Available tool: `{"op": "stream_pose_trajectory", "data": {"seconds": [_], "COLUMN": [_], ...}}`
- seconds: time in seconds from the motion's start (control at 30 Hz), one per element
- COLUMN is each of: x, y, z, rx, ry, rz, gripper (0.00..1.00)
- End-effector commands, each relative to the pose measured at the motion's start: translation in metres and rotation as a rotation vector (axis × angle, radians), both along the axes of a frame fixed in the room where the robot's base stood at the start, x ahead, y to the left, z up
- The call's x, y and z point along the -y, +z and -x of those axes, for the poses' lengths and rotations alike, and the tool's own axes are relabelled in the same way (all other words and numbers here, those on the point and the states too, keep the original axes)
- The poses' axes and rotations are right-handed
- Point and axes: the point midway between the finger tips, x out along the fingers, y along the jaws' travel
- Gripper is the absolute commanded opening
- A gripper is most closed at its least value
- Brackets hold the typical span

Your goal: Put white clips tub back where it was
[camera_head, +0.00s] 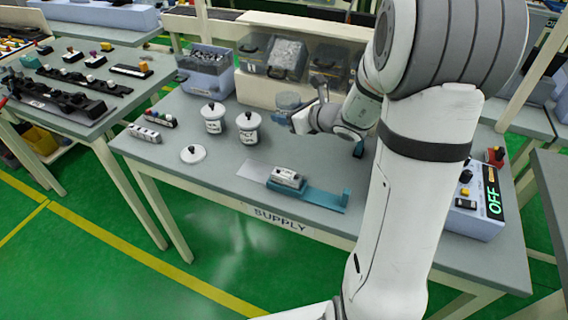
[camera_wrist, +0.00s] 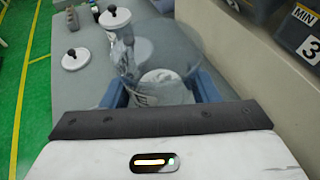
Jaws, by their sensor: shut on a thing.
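My gripper (camera_wrist: 160,92) is shut on a clear, open tub (camera_wrist: 137,58), with its blue fingers on either side. Something pale or white shows at the tub's near end, but I cannot make out whether it is clips or a label. In the head view my gripper (camera_head: 296,117) is over the back of the supply table, beside a grey-blue, see-through tub (camera_head: 288,102) that appears to be the held one. Two white lidded tubs with black knobs, one (camera_head: 213,118) and another (camera_head: 248,127), stand to its left. A loose white lid (camera_head: 193,154) lies in front of them.
A blue bin (camera_head: 207,76) and a rack of clear-fronted bins (camera_head: 285,58) line the back. Bare tabletop surrounds the loose lid.

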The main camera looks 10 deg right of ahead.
Motion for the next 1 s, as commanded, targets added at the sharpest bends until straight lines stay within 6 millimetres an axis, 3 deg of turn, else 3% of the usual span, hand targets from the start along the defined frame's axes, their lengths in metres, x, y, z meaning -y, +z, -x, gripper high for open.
{"op": "stream_pose_trajectory", "data": {"seconds": [0.73,1.0], "x": [0.002,0.002], "y": [-0.097,-0.103], "z": [0.001,0.001], "rx": [-0.006,-0.001], "ry": [0.008,0.007], "rz": [0.002,0.005], "gripper": [0.21,0.21]}}
